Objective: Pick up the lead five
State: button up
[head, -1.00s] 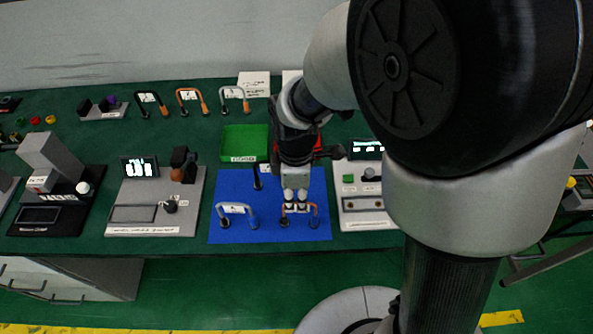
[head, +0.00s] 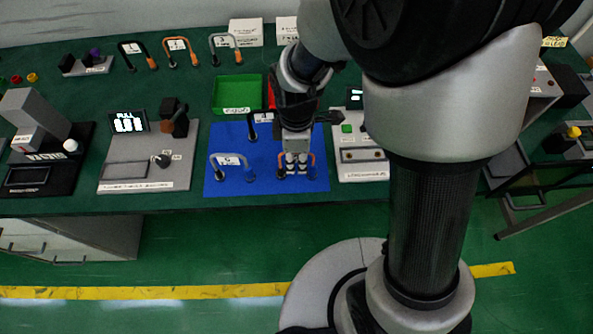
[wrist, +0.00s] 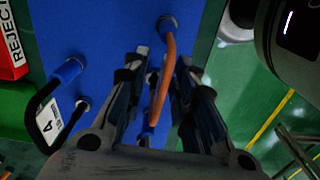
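An orange lead (head: 313,160) stands on the blue mat (head: 230,130), partly hidden behind my gripper (head: 296,170) in the head view. Its number label is not readable, so I cannot confirm it is lead five. In the wrist view the orange lead (wrist: 166,75) runs between the two fingers of my gripper (wrist: 163,60). The fingers are open, one on each side of it; whether they touch it I cannot tell. A grey lead (head: 212,163) stands to its left on the mat. A black lead (wrist: 35,105) labelled 4 also stands on the mat.
A green tray (head: 238,95) and a red box (wrist: 12,45) marked REJECT stand behind the mat. An instrument (head: 150,165) with a lit display is on the left. Another panel (head: 360,165) stands close on the right. Three more leads (head: 180,52) stand farther back.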

grip_shut()
dwell(0.4)
